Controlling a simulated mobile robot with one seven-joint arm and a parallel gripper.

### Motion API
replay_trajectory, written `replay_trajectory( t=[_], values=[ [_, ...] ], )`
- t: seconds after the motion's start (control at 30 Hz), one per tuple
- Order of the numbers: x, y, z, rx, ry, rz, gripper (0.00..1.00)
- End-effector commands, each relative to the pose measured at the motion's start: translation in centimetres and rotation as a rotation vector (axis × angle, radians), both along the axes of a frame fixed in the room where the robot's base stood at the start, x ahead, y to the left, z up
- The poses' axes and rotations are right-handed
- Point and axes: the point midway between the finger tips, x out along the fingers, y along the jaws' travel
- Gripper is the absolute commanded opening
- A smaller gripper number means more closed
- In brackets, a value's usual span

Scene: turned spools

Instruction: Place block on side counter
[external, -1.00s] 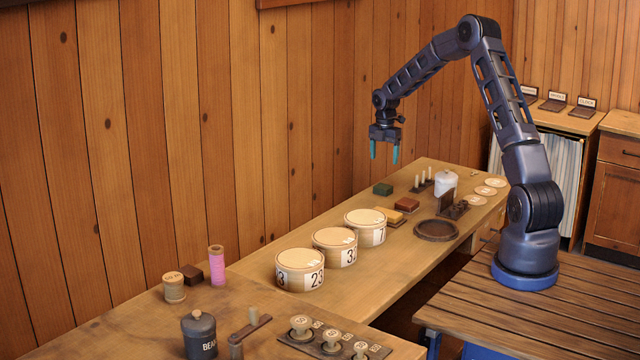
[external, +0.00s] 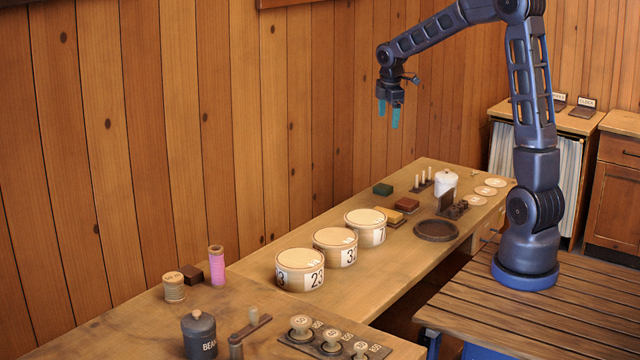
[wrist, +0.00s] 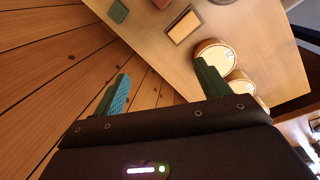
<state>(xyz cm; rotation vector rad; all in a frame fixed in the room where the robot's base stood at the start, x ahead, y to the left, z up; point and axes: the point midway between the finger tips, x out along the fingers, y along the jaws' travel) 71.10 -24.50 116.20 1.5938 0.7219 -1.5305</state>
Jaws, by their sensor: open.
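My gripper (external: 388,112) is open and empty, pointing down high above the long counter. In the wrist view its two teal fingers (wrist: 160,88) are spread with nothing between them. A dark brown block (external: 192,274) lies far left, beside the spools. The green block (wrist: 118,11) and the yellow block (wrist: 184,26) also show in the wrist view. A wooden side counter (external: 560,118) stands at the back right, with small labelled stands on it.
Three numbered round boxes (external: 335,246) stand along the counter. A pink spool (external: 217,266) and a dark canister (external: 199,335) stand at the left. A plank wall (external: 230,130) runs behind.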

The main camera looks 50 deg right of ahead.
Motion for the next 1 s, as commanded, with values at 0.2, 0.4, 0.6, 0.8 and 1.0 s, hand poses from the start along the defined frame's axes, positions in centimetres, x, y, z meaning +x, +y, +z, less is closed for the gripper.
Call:
replay_trajectory(
  t=[0.2, 0.4, 0.6, 0.8, 1.0],
  values=[
    [-5.4, 4.5, 3.9, 0.008, -0.071, -0.164, 0.75],
    [-10.7, 7.9, 6.3, 0.039, -0.136, -0.320, 0.75],
    [-16.2, 10.8, 7.8, 0.088, -0.201, -0.475, 0.75],
    [-21.8, 13.2, 8.3, 0.158, -0.258, -0.629, 0.75],
    [-27.2, 15.0, 7.9, 0.242, -0.302, -0.779, 0.75]
  ],
)
